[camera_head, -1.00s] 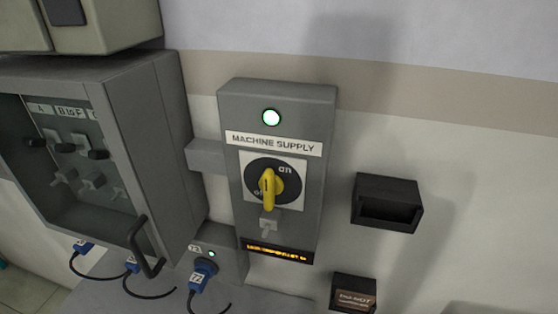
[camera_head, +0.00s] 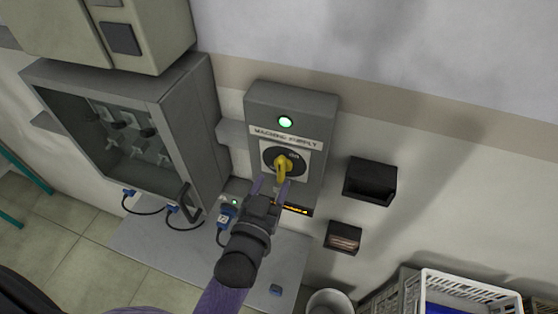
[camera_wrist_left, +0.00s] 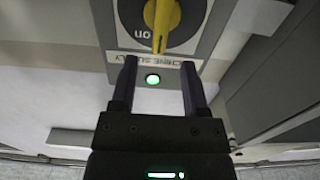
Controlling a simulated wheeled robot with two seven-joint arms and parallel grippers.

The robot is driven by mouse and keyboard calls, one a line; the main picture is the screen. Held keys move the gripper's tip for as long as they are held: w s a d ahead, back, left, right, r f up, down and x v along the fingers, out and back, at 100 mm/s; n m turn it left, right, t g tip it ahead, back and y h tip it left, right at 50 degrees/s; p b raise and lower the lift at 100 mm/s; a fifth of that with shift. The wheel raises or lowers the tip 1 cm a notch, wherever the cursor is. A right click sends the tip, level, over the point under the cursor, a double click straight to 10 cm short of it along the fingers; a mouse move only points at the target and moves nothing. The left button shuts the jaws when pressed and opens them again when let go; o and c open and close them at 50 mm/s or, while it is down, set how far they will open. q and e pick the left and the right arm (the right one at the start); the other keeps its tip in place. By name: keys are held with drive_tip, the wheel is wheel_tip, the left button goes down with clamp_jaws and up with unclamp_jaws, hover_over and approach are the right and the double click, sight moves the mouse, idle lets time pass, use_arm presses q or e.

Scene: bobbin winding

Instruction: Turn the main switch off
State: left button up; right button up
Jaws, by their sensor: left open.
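The main switch is a yellow handle (camera_head: 283,167) on a black round dial on the grey MACHINE SUPPLY box (camera_head: 312,111). The green lamp (camera_head: 285,121) above the label is lit. My left gripper (camera_head: 271,184) is open and empty, its fingers pointing up at the box just below and in front of the handle. In the left wrist view the picture is turned over: the yellow handle (camera_wrist_left: 162,24) lies at the top, beyond the open fingers, and the lit lamp (camera_wrist_left: 153,80) shows between them. I see no contact with the handle.
A grey cabinet (camera_head: 185,92) with a window and handle stands left of the box. Black wall holders (camera_head: 370,181) and (camera_head: 343,237) are on the right. A white crate (camera_head: 470,283) is at the lower right. Blue plugs (camera_head: 226,213) with cables hang below.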

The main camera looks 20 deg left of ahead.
sight(279, 169)
use_arm(q)
drive_tip(key=w, duration=0.5)
drive_tip(key=shift+w+d, duration=0.1)
drive_tip(key=shift+f, duration=0.15)
clamp_jaws()
